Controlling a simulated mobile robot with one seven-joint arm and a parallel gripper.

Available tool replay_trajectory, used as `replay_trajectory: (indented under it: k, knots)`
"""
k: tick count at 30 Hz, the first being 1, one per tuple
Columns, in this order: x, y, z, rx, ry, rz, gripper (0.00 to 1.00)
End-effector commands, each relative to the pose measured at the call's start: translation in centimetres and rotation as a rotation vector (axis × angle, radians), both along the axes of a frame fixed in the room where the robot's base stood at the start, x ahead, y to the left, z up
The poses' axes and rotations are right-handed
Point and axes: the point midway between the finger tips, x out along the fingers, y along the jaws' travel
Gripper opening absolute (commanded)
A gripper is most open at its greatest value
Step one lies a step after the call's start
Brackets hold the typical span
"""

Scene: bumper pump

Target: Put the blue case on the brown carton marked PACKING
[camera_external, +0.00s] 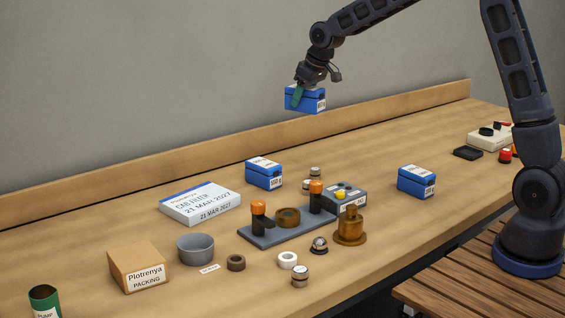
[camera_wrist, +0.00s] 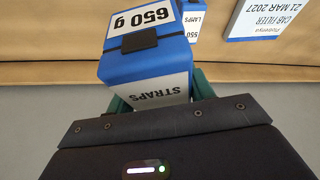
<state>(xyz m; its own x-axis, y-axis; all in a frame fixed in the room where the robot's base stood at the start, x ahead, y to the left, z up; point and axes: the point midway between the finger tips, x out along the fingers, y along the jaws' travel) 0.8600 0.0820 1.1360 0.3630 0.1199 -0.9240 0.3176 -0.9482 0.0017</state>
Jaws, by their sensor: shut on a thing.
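My gripper (camera_external: 300,92) is shut on a blue case (camera_external: 311,101) and holds it high above the back of the bench. In the wrist view this case (camera_wrist: 146,65) reads "650 g" and "STRAPS", and the green fingers of my gripper (camera_wrist: 160,98) show at its sides, partly hidden. The brown carton (camera_external: 129,260) marked "Plotrenya PACKING" stands at the front left of the bench, far to the left of and below my gripper. Its top looks bare.
Two more blue cases stand on the bench, one mid-back (camera_external: 263,175) and one at right (camera_external: 413,182). A white filter box (camera_external: 200,205), a grey bowl (camera_external: 195,249), a dark fixture with orange-topped posts (camera_external: 275,236) and a brass part (camera_external: 350,230) stand between. A green can (camera_external: 45,300) is left of the carton.

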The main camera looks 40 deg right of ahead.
Motion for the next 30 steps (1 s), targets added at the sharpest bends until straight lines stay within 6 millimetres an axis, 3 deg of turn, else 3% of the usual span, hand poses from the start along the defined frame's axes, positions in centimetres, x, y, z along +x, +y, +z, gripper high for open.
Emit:
replay_trajectory:
  k: [1, 7, 14, 22, 30]
  knots:
    - [0.5, 2.3, 0.3, 0.0, -0.002, 0.032, 0.08]
    - [1.7, 10.4, 0.9, 0.0, -0.002, 0.141, 0.08]
    - [1.9, 19.7, 1.6, -0.001, -0.002, 0.262, 0.08]
    - [0.4, 30.6, 2.3, 0.0, -0.002, 0.399, 0.08]
    - [-2.8, 41.1, 2.7, 0.001, -0.002, 0.531, 0.08]
